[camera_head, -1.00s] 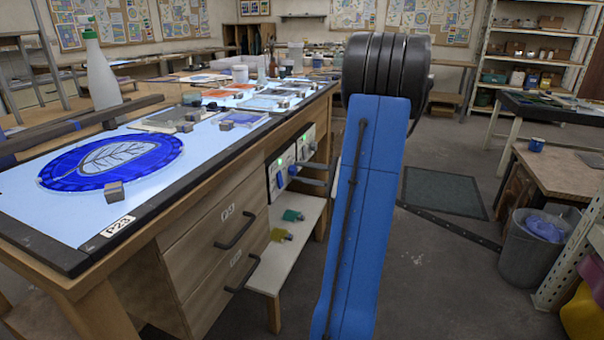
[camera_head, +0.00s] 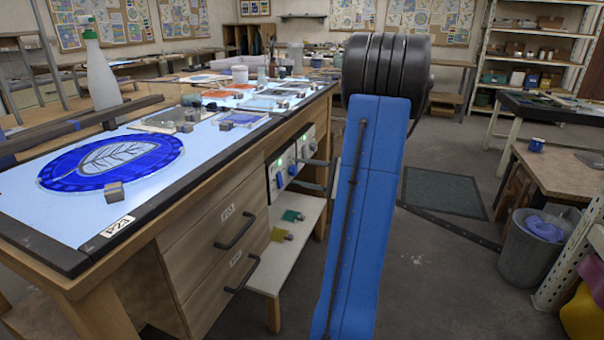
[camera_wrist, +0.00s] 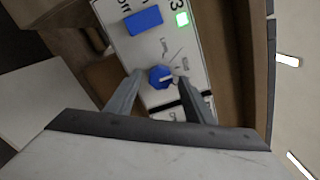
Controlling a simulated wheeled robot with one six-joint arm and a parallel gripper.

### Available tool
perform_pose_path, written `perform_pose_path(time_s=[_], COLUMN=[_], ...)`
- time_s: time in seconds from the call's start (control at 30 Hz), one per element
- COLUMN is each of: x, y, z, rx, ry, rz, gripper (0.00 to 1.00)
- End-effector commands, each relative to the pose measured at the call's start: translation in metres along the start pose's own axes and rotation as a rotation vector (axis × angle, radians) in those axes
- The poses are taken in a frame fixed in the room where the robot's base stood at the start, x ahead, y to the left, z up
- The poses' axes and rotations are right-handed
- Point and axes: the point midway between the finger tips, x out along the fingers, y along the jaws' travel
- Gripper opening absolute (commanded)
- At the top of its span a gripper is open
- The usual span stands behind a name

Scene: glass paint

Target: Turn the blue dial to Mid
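The blue dial (camera_wrist: 160,77) sits on a white control panel in the wrist view. A short white mark on it points roughly right in the picture. Small printed labels lie above and right of it; one seems to read "Low", the other is too blurred to read. My gripper (camera_wrist: 159,79) is open, with one grey finger on each side of the dial. The fingertips are very close to it; I cannot tell if they touch. In the head view, my gripper is mostly hidden behind my blue arm, beside the panel (camera_head: 273,184).
The panel is on the side of a light-topped workbench (camera_head: 195,160). A low shelf (camera_head: 285,255) with small coloured items stands below.

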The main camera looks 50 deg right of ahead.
Motion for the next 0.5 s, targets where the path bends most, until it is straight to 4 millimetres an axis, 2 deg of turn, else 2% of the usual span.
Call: perform_pose_path(time_s=[0.3, 0.5], x=[-0.002, -0.022], y=[0.0, -0.001], z=[0.0, -0.001], rx=[0.0, 0.0], ry=[0.0, 0.002], rz=[0.0, -0.002], gripper=[0.47, 0.47])
